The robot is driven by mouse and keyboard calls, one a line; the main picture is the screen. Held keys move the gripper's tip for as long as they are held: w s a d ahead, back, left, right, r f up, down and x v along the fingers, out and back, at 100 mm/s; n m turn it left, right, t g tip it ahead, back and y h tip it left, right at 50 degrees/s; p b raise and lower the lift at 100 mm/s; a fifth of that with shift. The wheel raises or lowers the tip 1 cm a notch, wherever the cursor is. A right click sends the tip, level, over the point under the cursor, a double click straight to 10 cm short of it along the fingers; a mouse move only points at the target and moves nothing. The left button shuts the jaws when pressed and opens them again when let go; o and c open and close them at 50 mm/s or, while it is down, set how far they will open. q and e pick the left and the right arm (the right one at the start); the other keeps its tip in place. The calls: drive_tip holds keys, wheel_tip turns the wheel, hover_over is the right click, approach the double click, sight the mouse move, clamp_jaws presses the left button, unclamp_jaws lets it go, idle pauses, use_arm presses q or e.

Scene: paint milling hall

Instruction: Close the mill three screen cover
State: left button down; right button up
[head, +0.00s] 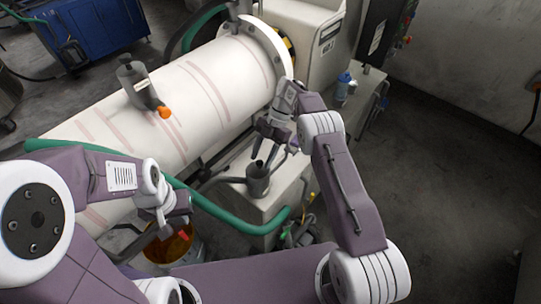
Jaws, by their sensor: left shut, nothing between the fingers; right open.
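The mill's long white cylinder (190,95) with pink bands lies across the left and middle of the head view. A round pale flange (262,48) closes its far end. I cannot single out the screen cover for certain. My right gripper (264,152) is open, its fingers pointing down beside the cylinder, above a small grey cup-like fitting (258,180) on a pale stand. No contact with the fitting is clear. My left gripper (180,212) is shut and empty, low beside the near part of the cylinder; its fingertips are hard to make out.
A green hose (235,222) runs below the cylinder to the pale stand (285,185). A bucket with amber contents (170,248) stands under my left gripper. A grey fitting with an orange tip (140,85) rises from the cylinder. A blue bottle (343,85) stands behind my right arm. Floor at right is clear.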

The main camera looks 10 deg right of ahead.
wheel_tip(320, 180, up, 3)
drive_tip(key=shift+f+b, duration=0.1)
drive_tip(key=shift+b, duration=0.55)
drive_tip(key=s+d+r+b, duration=0.3)
drive_tip(key=s+d+r, duration=0.4)
drive_tip(key=d, duration=0.2)
drive_tip(key=shift+s+r+b, duration=0.15)
drive_tip(key=shift+r+b, duration=0.15)
drive_tip(key=shift+b, duration=0.1)
